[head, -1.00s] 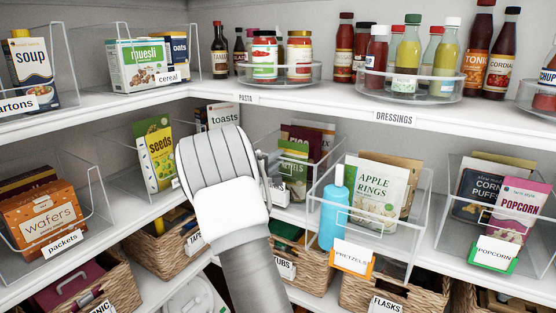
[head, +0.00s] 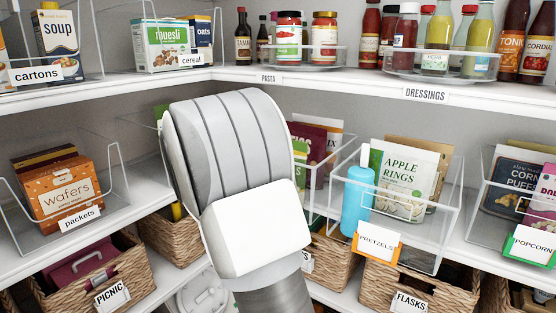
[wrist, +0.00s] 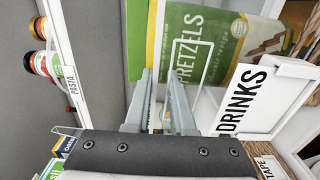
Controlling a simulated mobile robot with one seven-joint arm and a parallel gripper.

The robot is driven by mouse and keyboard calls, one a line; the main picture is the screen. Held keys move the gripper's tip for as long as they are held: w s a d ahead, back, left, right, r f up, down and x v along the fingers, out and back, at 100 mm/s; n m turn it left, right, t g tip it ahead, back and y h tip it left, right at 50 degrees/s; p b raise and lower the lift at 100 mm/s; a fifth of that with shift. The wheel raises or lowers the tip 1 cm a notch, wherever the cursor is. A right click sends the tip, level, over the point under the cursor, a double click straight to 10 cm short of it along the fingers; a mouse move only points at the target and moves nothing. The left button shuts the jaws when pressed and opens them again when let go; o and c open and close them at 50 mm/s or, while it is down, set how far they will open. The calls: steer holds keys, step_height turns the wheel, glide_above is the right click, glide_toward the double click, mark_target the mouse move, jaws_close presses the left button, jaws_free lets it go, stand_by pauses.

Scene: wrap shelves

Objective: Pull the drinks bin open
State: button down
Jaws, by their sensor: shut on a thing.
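The drinks bin is a clear bin with a white front tag reading DRINKS (wrist: 242,103), on the right of the wrist view. A green and white pretzels packet (wrist: 190,50) stands in or just behind it. My gripper (wrist: 160,92) is at the bin's front beside the tag, its two grey fingers shut on the bin's front edge; the exact contact is hard to see. In the head view my gripper's fingers and the bin's front are hidden behind my wrist. A clear side wall and packets (head: 312,150) show right of it.
Wicker baskets (head: 172,238) line the shelf below. The upper shelf (head: 330,80) holds jars and bottles above my arm. A wafers bin (head: 65,195) is at left.

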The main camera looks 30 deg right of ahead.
steer(key=shift+s+a, duration=0.3)
steer(key=shift+a, duration=0.35)
steer(key=c, duration=0.8)
jaws_free()
steer(key=shift+o, duration=0.2)
steer(key=shift+a, duration=0.1)
steer(key=p+v, duration=0.2)
steer(key=v, duration=1.5)
steer(key=shift+p, duration=0.35)
steer(key=shift+s, duration=0.2)
